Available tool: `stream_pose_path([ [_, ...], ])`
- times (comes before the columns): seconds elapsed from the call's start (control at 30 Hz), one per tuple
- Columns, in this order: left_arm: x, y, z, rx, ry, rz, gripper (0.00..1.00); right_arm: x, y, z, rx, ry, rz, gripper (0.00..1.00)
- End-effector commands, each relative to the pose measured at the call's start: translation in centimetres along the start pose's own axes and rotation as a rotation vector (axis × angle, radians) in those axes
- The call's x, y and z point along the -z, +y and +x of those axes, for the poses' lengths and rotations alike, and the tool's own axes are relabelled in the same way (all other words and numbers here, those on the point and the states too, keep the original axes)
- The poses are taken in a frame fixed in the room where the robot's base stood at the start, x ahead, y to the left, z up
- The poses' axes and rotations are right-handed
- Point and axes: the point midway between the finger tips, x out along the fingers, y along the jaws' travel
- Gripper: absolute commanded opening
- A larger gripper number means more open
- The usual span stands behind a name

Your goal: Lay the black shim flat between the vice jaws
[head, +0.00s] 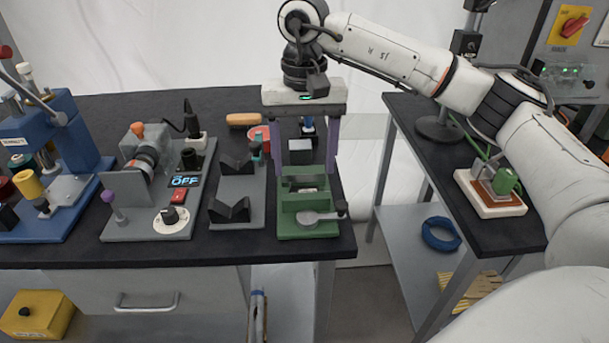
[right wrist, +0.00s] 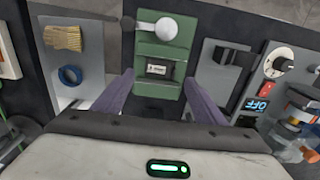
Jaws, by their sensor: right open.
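The green vice (head: 297,228) stands near the right end of the black bench, its round grey handle toward me. It also shows in the right wrist view (right wrist: 168,45). A small black piece with a white label (right wrist: 158,69) shows between its jaws; I cannot tell for sure whether this is the shim. In the head view only a pale patch shows there. My right gripper (head: 304,160) is open and points down, its two purple fingers apart above the back of the vice. Nothing shows held between them. My left gripper is not in view.
A grey V-block stand (head: 237,188) is close to the vice's left, with a control panel (head: 150,222) and blue press (head: 50,140) farther left. A grey block (head: 300,151) shows behind the vice. A side table (head: 480,235) stands right, across a gap.

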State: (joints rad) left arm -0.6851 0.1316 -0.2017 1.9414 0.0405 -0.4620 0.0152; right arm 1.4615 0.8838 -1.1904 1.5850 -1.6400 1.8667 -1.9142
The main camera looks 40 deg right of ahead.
Motion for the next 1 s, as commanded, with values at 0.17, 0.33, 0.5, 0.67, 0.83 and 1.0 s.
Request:
stream_pose_path([
  [0.17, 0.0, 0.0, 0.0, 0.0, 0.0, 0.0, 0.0, 0.1, -0.1, -3.9, 0.003, 0.002, 0.0, 0.65],
  [0.33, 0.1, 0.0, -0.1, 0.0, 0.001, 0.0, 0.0, 0.0, 0.0, -6.3, 0.0, 0.001, 0.0, 0.65],
  [0.5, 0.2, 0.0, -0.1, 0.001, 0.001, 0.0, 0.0, 0.0, 0.0, -7.1, 0.0, -0.001, -0.001, 0.65],
  [0.67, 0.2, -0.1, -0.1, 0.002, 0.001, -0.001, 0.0, 0.0, 0.0, -7.1, -0.001, -0.001, 0.0, 0.65],
  [0.83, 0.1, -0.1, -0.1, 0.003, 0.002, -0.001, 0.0, -0.2, -0.4, -6.7, 0.008, -0.01, 0.0, 0.65],
  [1.0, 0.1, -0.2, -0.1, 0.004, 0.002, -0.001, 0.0, -3.8, -5.7, -2.5, 0.139, -0.151, 0.018, 0.65],
])
